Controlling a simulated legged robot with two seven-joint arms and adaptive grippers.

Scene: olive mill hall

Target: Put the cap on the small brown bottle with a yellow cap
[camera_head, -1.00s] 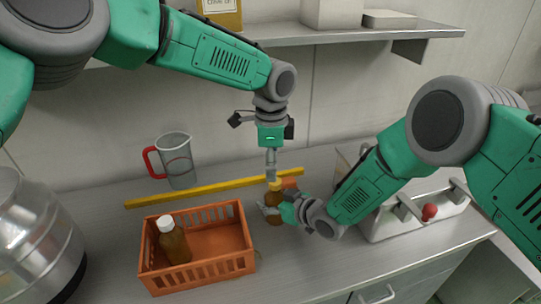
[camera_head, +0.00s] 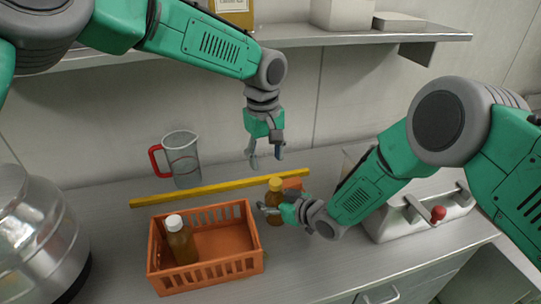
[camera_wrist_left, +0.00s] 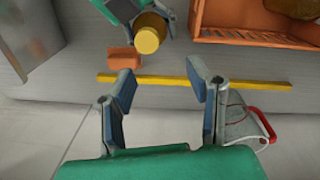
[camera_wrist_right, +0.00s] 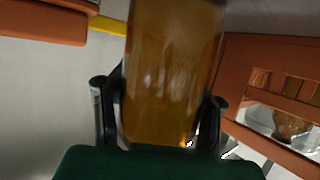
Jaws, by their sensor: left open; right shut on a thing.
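The small brown bottle (camera_head: 276,206) stands upright on the counter with its yellow cap (camera_head: 275,184) on its top. The cap also shows from above in the left wrist view (camera_wrist_left: 150,33). I cannot tell how tightly the cap sits. My right gripper (camera_head: 268,211) is shut around the bottle's body, which fills the middle of the right wrist view (camera_wrist_right: 172,75). My left gripper (camera_head: 266,160) is open and empty above the bottle, apart from the cap; its two fingers show spread in the left wrist view (camera_wrist_left: 163,88).
An orange crate (camera_head: 205,282) holds a white-capped brown bottle (camera_head: 180,240). A yellow bar (camera_head: 220,187) lies behind it, with a red-handled measuring jug (camera_head: 182,158) beyond. An orange block (camera_head: 293,184) is beside the held bottle. A white machine with a red knob (camera_head: 438,213) stands at right.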

